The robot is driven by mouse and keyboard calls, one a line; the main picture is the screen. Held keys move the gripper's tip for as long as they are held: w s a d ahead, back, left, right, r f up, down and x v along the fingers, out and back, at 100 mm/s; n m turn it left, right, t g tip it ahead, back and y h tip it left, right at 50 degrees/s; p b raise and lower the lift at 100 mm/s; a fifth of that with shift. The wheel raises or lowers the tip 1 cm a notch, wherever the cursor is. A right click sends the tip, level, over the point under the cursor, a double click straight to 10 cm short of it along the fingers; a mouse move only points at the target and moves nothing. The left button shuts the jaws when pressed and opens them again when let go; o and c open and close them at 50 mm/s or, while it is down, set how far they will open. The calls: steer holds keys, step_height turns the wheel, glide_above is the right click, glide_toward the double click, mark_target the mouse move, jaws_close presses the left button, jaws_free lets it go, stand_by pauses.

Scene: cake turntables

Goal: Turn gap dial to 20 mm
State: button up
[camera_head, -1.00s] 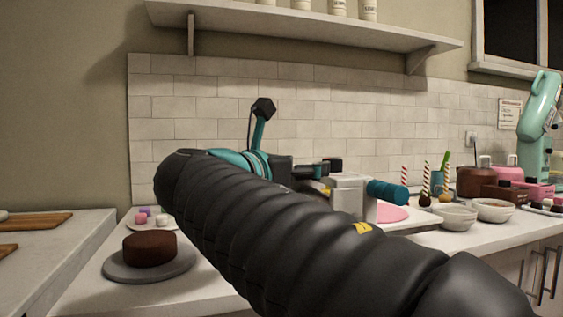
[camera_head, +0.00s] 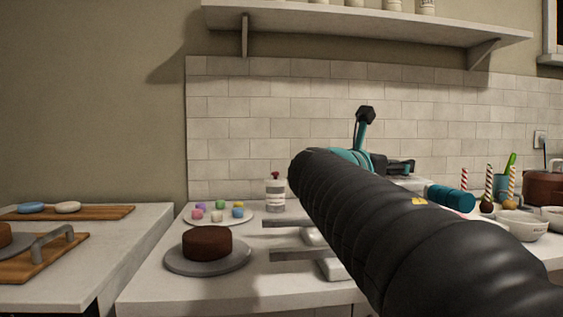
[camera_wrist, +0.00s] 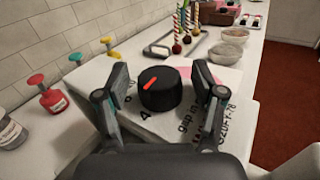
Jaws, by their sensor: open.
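The gap dial (camera_wrist: 160,92) is a round black knob with a red-orange pointer line toward the upper left in the wrist view. It sits on a white housing (camera_wrist: 150,128) printed with dark digits and the words "gap in"; most of the scale is hidden. My gripper (camera_wrist: 161,82) is open, with one finger to the left and one to the right of the dial. Small gaps show between knob and fingers, and I see no clear contact. In the head view my black-sleeved arm hides the dial, and my gripper shows only partly behind it.

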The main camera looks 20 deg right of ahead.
steer(key=c, duration=1.1)
steer(key=shift+c, duration=0.2)
steer(key=shift+g, duration=0.3)
steer(key=m+g+p, duration=0.1)
steer(key=m+g, duration=0.1)
steer(key=shift+w+g+h, duration=0.15)
steer(key=shift+g+h, duration=0.25)
steer(key=m+g, duration=0.2)
steer(key=g, duration=0.2)
steer(key=shift+m, duration=0.4)
steer(key=m+g+y, duration=0.1)
steer(key=m+g, duration=0.2)
steer(key=g, duration=0.1)
steer(key=m+g+y, duration=0.1)
steer(key=m+g, duration=0.2)
steer(key=g, duration=0.1)
steer(key=shift+g+y, duration=0.3)
steer(key=shift+y, duration=0.1)
steer(key=shift+g, duration=0.3)
